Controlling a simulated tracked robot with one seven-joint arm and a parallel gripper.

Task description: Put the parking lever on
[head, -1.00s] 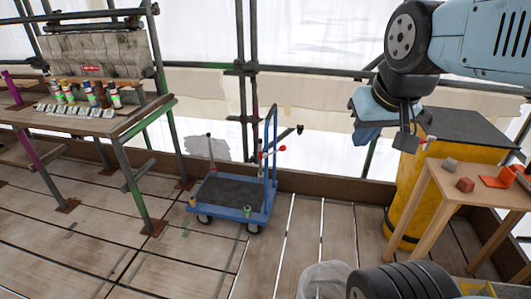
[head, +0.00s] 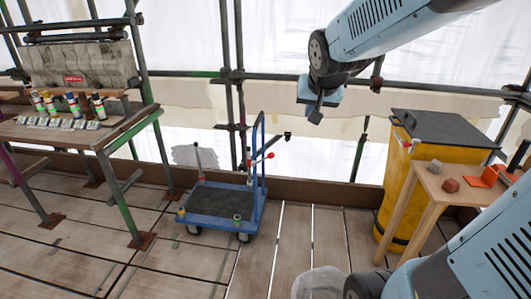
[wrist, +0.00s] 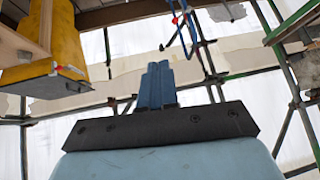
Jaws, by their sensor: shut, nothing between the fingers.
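The blue trolley (head: 238,229) stands on the plank floor in the head view, with a dark deck and a tall blue push handle (head: 255,165) at its right end. A red-tipped lever (head: 262,158) sticks out beside the handle. A thin upright post (head: 198,158) rises at the deck's back left. My gripper (head: 315,118) is shut and empty, above and to the right of the trolley, apart from it. In the wrist view its blue fingers (wrist: 156,85) are together, and the trolley handle (wrist: 184,28) with a red tip (wrist: 175,20) shows at the top. The lever's angle is too small to tell.
A workbench (head: 75,135) with bottles stands at left. A yellow bin (head: 403,195) with a dark lid and a wooden table (head: 430,193) with red and orange items stand at right. A whitish bag (head: 320,283) is at the front. Scaffold poles (head: 232,75) rise behind the trolley.

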